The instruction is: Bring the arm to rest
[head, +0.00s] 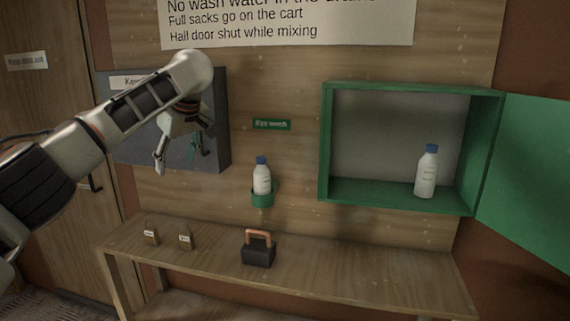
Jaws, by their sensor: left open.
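My left arm comes in from the left and reaches up and across, in front of a grey wall box (215,100). My left gripper (183,158) hangs down from it, with its fingers apart and nothing seen between them. A small green item (195,146) shows by the fingers against the box; I cannot tell whether they touch it. My right arm and gripper are out of view.
A bottle (262,180) stands in a green wall holder (263,200). Another bottle (427,172) stands in an open green cabinet (325,145), its door (525,170) swung right. The wooden bench (350,280) below carries two small padlocks (151,237) (185,239) and a black block with a copper-coloured handle (258,253).

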